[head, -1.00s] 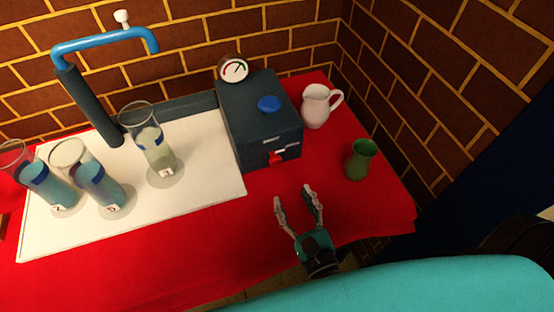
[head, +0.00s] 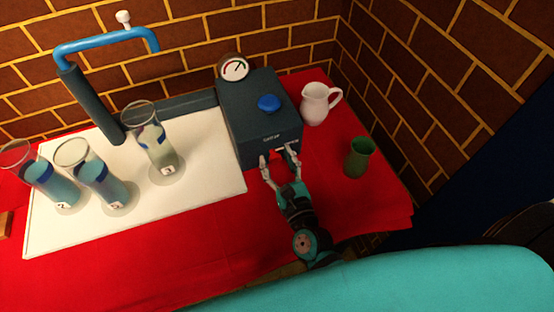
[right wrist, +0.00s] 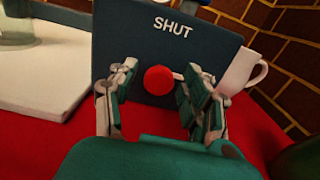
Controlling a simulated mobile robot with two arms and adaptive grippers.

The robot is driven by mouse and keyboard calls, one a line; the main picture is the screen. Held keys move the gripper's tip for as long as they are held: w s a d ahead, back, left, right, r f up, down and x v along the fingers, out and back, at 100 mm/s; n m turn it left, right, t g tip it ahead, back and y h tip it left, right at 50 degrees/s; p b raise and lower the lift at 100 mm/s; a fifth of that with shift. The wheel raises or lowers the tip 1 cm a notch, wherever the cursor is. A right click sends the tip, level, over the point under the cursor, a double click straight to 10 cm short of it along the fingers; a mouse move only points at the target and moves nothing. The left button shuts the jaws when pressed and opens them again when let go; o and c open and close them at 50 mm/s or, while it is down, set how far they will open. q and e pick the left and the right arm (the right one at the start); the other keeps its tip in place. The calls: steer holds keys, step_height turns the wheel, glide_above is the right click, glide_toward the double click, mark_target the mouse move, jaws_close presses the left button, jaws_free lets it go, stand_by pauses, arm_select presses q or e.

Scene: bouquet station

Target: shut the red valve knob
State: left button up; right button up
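The red valve knob (right wrist: 158,80) is on the front face of the dark box (head: 252,110), below the word SHUT in the right wrist view. My right gripper (right wrist: 160,88) is open, its two fingers on either side of the knob, with a visible gap on each side. In the head view the right gripper (head: 279,164) is at the box's front face and hides the knob. I cannot tell whether the fingertips touch the box. My left gripper is not in view.
A blue knob (head: 268,103) is on top of the box and a gauge (head: 234,69) stands behind it. A white pitcher (head: 316,104) and a green vase (head: 359,157) stand to the right. Glass cylinders (head: 158,145) stand on the white board (head: 206,178) to the left.

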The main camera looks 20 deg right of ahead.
jaws_close()
steer(key=n+p, duration=0.2)
steer(key=n, duration=0.2)
steer(key=shift+a+r+n, duration=0.1)
steer(key=shift+n, duration=0.2)
steer(key=n+p, duration=0.2)
steer(key=n, duration=0.2)
steer(key=shift+n, duration=0.3)
steer(key=n+p, duration=0.2)
steer(key=n, duration=0.3)
steer(key=shift+a, duration=0.1)
steer(key=shift+f+n+p, duration=0.15)
steer(key=shift+n+p, duration=0.15)
steer(key=shift+n, duration=0.65)
steer(key=shift+f+n+p, duration=0.1)
steer(key=shift+n+p, duration=0.2)
steer(key=shift+n, duration=0.65)
